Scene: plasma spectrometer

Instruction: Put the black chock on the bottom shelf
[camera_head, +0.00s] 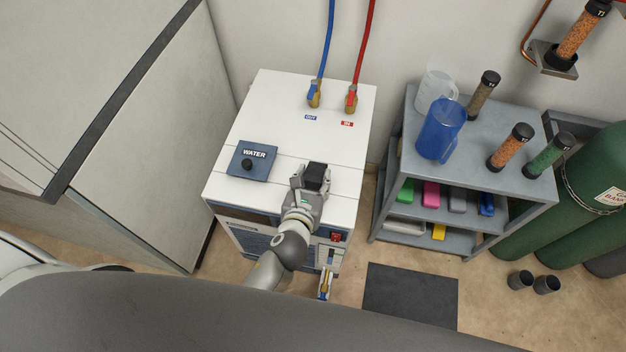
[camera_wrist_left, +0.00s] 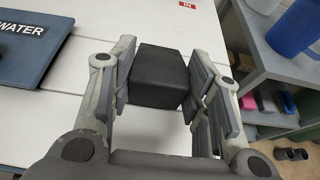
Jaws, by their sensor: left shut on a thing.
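The black chock (camera_head: 316,176) is a small dark block above the white top of the chiller cabinet. My left gripper (camera_head: 311,180) is shut on it. In the left wrist view the chock (camera_wrist_left: 160,76) sits between the two finger pads of the gripper (camera_wrist_left: 163,85). I cannot tell whether the chock touches the cabinet top. The grey shelf unit (camera_head: 548,190) stands to the right. Its lower levels hold coloured blocks, and the bottom shelf (camera_head: 408,240) shows only in part, with a grey and a yellow block on it. My right gripper is not in view.
A blue pitcher (camera_head: 440,131), a clear pitcher (camera_head: 436,88) and several filled tubes stand on the shelf unit's top. Blue and red hoses rise from the white cabinet (camera_head: 290,120). Green gas cylinders (camera_head: 595,190) stand at the right. A dark mat (camera_head: 410,293) lies on the floor.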

